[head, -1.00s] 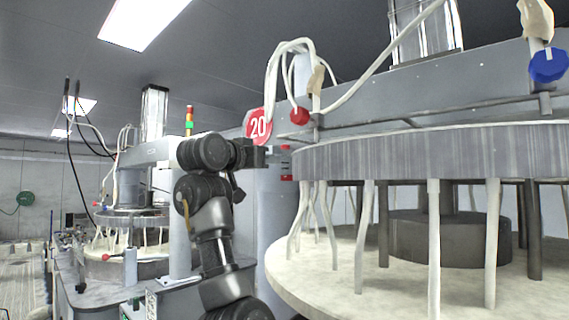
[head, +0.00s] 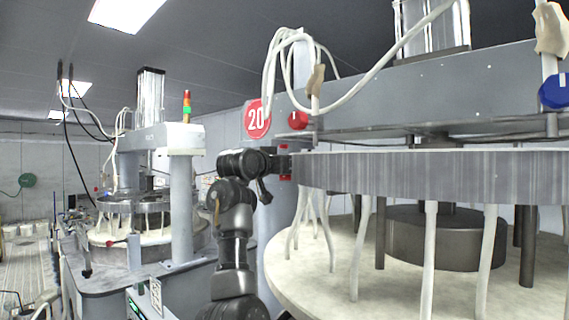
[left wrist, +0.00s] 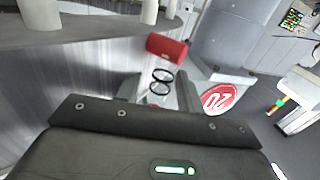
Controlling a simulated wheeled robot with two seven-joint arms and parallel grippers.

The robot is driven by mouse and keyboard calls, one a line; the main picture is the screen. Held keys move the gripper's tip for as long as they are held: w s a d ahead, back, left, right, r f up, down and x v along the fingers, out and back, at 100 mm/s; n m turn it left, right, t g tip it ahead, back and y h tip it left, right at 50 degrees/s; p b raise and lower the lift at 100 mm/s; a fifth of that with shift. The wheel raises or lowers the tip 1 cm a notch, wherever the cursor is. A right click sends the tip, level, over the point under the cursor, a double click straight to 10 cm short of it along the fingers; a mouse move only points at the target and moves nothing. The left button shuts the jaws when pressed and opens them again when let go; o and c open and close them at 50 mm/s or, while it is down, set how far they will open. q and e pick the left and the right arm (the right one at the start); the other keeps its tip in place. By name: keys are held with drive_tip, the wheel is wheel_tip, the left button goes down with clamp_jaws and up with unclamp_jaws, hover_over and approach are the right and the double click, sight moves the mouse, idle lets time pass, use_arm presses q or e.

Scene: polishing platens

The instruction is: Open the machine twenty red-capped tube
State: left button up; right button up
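A round red cap (head: 298,119) sits on the front of the large machine (head: 400,105), right of its red sign marked 20 (head: 256,118). White hoses (head: 278,62) loop above it; I cannot make out the tube itself. My left gripper (head: 285,164) points right, below the sign and cap, close to the platen's left edge. In the left wrist view its fingers (left wrist: 158,90) stand apart, with two thin black rings between them. A red block (left wrist: 166,48) lies beyond them, and the sign shows upside down (left wrist: 218,97). My right gripper is not in view.
The upper platen (head: 430,176) hangs over a pale lower disc (head: 330,275), with white tubes and dark posts between. A blue cap (head: 554,91) is at far right. A second similar machine (head: 160,140) stands at left, with open floor beyond.

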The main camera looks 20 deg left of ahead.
use_arm(q)
clamp_jaws()
drive_tip(key=shift+w+a+r+n+g, duration=0.1)
drive_tip(key=shift+w+a+n+g, duration=0.15)
drive_tip(key=shift+g, duration=0.3)
drive_tip(key=shift+w+n+g, duration=0.1)
drive_tip(key=shift+n+g, duration=0.25)
drive_tip(key=shift+g, duration=0.2)
drive_tip(key=shift+w+a+f+n+g, duration=0.15)
drive_tip(key=shift+w+n+g, duration=0.2)
drive_tip(key=shift+g, duration=0.55)
drive_tip(key=shift+w+a+f+n+g, duration=0.15)
drive_tip(key=shift+n+g, duration=0.3)
drive_tip(key=shift+g, duration=0.45)
drive_tip(key=shift+w, duration=0.15)
drive_tip(key=shift+o, duration=0.6)
unclamp_jaws()
drive_tip(key=shift+f, duration=0.1)
